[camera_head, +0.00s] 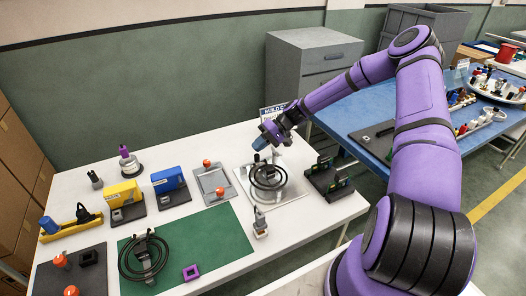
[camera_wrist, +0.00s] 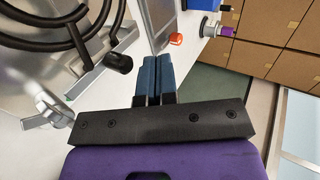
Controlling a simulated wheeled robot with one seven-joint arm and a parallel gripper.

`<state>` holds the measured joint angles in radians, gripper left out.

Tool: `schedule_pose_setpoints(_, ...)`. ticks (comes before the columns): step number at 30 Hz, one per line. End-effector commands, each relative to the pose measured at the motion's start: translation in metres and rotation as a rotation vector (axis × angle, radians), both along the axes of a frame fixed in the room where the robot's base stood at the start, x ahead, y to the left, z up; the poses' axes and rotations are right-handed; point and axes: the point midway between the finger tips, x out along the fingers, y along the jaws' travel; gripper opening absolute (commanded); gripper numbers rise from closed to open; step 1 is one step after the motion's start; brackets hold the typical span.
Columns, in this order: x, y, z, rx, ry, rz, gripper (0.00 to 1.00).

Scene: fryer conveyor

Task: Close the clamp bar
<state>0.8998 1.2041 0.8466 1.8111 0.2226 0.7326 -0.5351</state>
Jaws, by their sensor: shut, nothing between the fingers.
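A metal fixture (camera_head: 243,178) stands on the white table, with a black coiled element (camera_head: 268,187) on it. In the wrist view the coil (camera_wrist: 48,46) is at the upper left, with a black rounded end (camera_wrist: 118,63) near my fingers. A silver lever-like part (camera_wrist: 48,117) lies at the left edge; I cannot tell whether it belongs to the clamp bar, and I cannot make out the bar's position. My gripper (camera_head: 260,144) is above the back of the fixture, shut and empty. Its blue fingers (camera_wrist: 152,75) are together, apart from the coil's end.
A grey plate with orange knobs (camera_head: 213,186) stands left of the fixture, and a dark rack (camera_head: 330,180) right. A small upright device (camera_head: 260,224) is in front. Blue (camera_head: 168,188) and yellow (camera_head: 122,195) boxes and a green mat (camera_head: 210,240) are further left.

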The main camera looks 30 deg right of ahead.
Motion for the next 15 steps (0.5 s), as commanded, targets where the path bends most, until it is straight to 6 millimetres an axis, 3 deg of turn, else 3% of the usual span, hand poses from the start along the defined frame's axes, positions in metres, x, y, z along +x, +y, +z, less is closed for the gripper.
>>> schedule_pose_setpoints(2, 0.007, -0.001, 0.017, -0.004, -0.006, -0.004, 0.0)
schedule_pose_setpoints(9, 0.007, -0.052, 0.038, -0.005, -0.007, -0.01, 0.0)
schedule_pose_setpoints(15, 0.007, -0.079, 0.051, -0.005, -0.007, -0.009, 0.0)
